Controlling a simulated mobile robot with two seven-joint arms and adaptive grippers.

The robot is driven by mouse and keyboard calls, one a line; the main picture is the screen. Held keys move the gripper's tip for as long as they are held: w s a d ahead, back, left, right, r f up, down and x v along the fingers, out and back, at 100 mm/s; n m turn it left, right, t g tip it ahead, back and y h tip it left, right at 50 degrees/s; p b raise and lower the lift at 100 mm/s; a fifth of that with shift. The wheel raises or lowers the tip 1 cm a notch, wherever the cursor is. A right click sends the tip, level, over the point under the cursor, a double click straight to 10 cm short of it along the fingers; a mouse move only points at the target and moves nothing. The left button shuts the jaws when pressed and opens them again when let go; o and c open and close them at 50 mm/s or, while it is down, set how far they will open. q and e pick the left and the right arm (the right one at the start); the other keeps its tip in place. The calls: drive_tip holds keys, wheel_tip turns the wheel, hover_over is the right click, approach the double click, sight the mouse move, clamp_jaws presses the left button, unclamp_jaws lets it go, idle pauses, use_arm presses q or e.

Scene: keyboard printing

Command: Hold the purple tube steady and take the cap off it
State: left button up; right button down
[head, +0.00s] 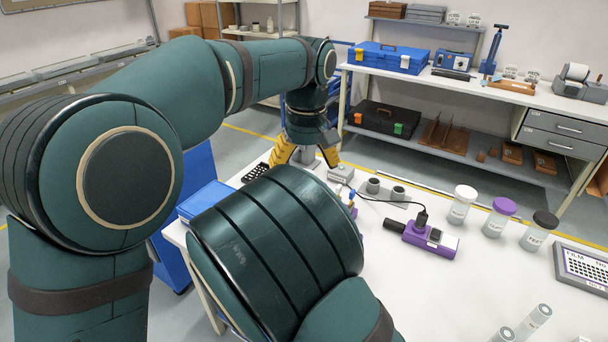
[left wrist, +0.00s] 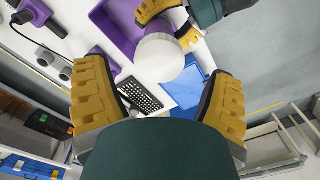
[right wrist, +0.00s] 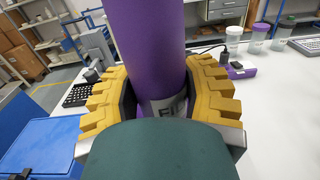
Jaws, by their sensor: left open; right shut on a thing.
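The purple tube (right wrist: 145,40) stands large between the fingers of my right gripper (right wrist: 160,88) in the right wrist view. That gripper is shut on it near a pale printed label. In the left wrist view a pale whitish cap (left wrist: 160,58) is on the tube's end, facing my left gripper (left wrist: 158,95). The left gripper's yellow fingers are wide apart and empty, and the cap lies beyond them, apart from both. The left gripper also shows in the head view (head: 302,155), pointing down. The tube and right gripper are hidden behind my arm there.
A purple tray (left wrist: 118,28) and a black keyboard (left wrist: 140,95) lie beyond in the left wrist view. A purple device (head: 430,240) with a cable and jars with white (head: 462,205), purple (head: 499,217) and black (head: 539,230) lids stand on the white table.

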use_arm(q)
drive_tip(key=shift+r, duration=0.5)
drive_tip(key=m, duration=0.5)
drive_tip(key=shift+d+r, duration=0.2)
drive_tip(key=shift+r, duration=0.05)
drive_tip(key=m, duration=0.6)
drive_tip(key=shift+d+r, duration=0.1)
drive_tip(key=shift+r, duration=0.3)
drive_tip(key=m, duration=0.2)
drive_tip(key=r+m, duration=0.1)
drive_tip(key=m, duration=0.2)
drive_tip(key=shift+m, duration=0.3)
drive_tip(key=m, duration=0.2)
drive_tip(key=r+m, duration=0.1)
drive_tip(key=m, duration=0.2)
drive_tip(key=shift+w+a+r+m, duration=0.1)
drive_tip(key=shift+a+r+m, duration=0.15)
drive_tip(key=shift+m, duration=0.15)
drive_tip(key=shift+f, duration=0.35)
drive_tip(key=shift+a+f, duration=0.1)
drive_tip(key=shift+f, duration=3.5)
drive_tip(key=shift+c, duration=0.3)
